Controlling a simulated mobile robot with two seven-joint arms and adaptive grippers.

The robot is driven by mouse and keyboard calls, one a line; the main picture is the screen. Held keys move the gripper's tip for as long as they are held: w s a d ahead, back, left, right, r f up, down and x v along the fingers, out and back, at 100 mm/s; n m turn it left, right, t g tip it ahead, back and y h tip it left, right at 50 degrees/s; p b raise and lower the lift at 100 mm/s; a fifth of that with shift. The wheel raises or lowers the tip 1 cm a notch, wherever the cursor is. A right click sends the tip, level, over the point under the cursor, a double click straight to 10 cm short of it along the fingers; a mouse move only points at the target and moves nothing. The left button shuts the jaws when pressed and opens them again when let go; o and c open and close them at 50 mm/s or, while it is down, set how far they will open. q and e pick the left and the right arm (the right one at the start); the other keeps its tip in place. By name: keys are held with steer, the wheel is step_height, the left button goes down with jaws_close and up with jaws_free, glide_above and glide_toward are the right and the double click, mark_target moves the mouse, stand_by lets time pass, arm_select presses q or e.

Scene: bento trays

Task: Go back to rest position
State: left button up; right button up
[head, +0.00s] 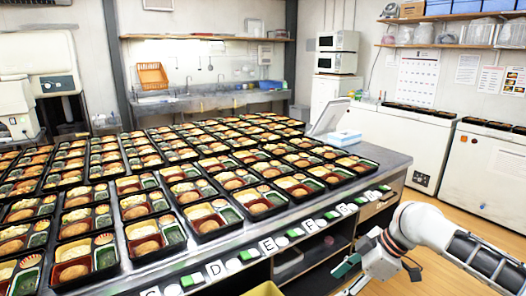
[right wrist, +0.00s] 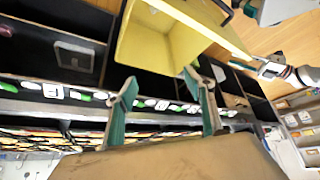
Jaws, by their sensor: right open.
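My right gripper (head: 352,268) is at the lower right of the head view, in front of the long table's shelved side. In the right wrist view its two greenish fingers (right wrist: 163,88) are spread apart with nothing between them. A white arm end at the right of the right wrist view looks like my left gripper (right wrist: 268,70); it is small there, and its fingers cannot be made out. My left gripper does not show in the head view.
Rows of filled black bento trays (head: 208,222) cover the long table (head: 395,160). A yellow bin (right wrist: 165,45) is close to my right gripper in the wrist view. White chest freezers (head: 487,165) stand at the right. Wooden floor (head: 440,270) shows around my right arm.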

steer(key=s+a+f+m+t+h, duration=0.1)
steer(key=s+a+f+t, duration=0.35)
steer(key=s+f, duration=0.55)
steer(key=s+d+f+m+h, duration=0.1)
steer(key=s+d+m+h, duration=0.2)
steer(key=s+d+h, duration=0.55)
steer(key=s+d+f+m+h, duration=0.1)
steer(key=s+d+m, duration=0.4)
steer(key=d, duration=0.9)
steer(key=a+f+m+t+y, duration=0.1)
steer(key=a+f+t+y, duration=0.3)
steer(key=a+f, duration=1)
steer(key=shift+w+a+y, duration=0.2)
steer(key=shift+a+y, duration=1.1)
steer(key=shift+y, duration=0.35)
steer(key=shift+s+m, duration=0.1)
steer(key=shift+m, duration=0.2)
